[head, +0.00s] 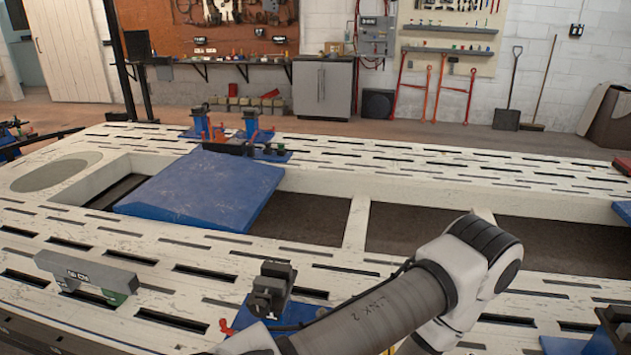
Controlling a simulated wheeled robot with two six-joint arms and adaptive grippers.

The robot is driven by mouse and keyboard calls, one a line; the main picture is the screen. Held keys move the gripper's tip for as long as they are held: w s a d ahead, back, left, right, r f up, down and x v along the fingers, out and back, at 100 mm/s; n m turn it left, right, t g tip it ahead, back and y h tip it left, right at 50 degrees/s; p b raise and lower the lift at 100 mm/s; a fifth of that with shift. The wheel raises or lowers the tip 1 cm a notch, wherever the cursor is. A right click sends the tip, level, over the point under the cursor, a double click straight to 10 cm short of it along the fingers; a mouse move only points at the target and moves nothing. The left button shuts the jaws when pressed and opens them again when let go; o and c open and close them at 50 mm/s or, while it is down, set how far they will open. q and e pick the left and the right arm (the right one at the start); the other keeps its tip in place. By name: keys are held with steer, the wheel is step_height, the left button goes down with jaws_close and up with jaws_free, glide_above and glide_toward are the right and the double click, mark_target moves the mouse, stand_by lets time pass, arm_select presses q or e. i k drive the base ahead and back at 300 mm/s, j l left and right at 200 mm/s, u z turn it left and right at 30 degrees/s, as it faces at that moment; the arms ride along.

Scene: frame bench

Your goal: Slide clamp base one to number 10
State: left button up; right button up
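Several clamps with blue bases sit on the slotted white frame bench (330,258). Nearest is a dark clamp (270,289) on a blue base (292,314) with a red lever (225,327), at the front middle; my arm partly covers its base. More clamps (205,126) with blue bases stand at the back left, beyond the blue panel. Another dark clamp (616,326) is cut off at the lower right edge. I cannot tell which is base one, and no number 10 is readable. Neither gripper shows; only a grey arm link and white joint of mine cross the lower middle.
A tilted blue panel (205,190) lies over the bench's long opening (305,220). A grey labelled block (85,270) with a green part (115,296) sits at the front left. A shelf (235,61) and grey cabinet (322,87) stand behind the bench.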

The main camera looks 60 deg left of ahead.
mark_target(277, 313)
steer(key=u, duration=2.4)
steer(key=j+u, duration=0.1)
steer(key=u, duration=0.35)
steer(key=k+j+u, duration=0.1)
steer(key=u, duration=0.35)
